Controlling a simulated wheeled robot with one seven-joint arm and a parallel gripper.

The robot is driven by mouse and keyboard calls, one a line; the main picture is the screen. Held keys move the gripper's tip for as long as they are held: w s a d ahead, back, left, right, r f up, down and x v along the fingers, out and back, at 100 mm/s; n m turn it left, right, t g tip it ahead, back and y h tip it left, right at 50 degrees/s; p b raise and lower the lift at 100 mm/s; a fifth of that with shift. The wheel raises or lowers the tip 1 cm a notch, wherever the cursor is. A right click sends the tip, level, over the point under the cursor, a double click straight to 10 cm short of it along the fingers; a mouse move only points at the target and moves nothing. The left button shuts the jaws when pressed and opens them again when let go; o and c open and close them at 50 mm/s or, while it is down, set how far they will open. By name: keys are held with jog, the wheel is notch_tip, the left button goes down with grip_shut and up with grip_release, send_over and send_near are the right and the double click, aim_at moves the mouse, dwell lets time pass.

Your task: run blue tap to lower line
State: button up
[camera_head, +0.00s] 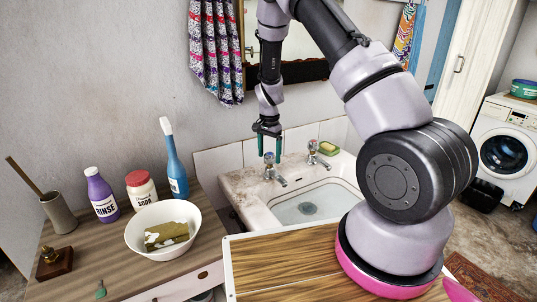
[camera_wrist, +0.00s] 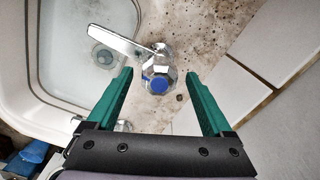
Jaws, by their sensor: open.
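The blue tap (camera_wrist: 157,83) has a faceted metal handle with a blue cap, and its spout points out over the basin. In the head view it is the left tap (camera_head: 269,173). My gripper (camera_head: 270,157) is open above it, fingers pointing down. In the wrist view my gripper (camera_wrist: 159,74) has one green finger on each side of the tap handle, with gaps; I cannot tell whether the tips reach its height. The white basin (camera_head: 345,188) has a drain (camera_head: 308,208). I see no stream from the spout and cannot make out a line in the basin.
A wooden counter at left holds a white bowl (camera_head: 139,240), a soda jar (camera_head: 141,190), a rinse bottle (camera_head: 101,197) and a blue bottle (camera_head: 174,165). Tiles line the wall.

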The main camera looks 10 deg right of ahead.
aim_at(269, 154)
grip_shut()
jog(key=shift+n, duration=1.5)
grip_release()
notch_tip(269, 154, up, 11)
jog(key=shift+a, duration=0.1)
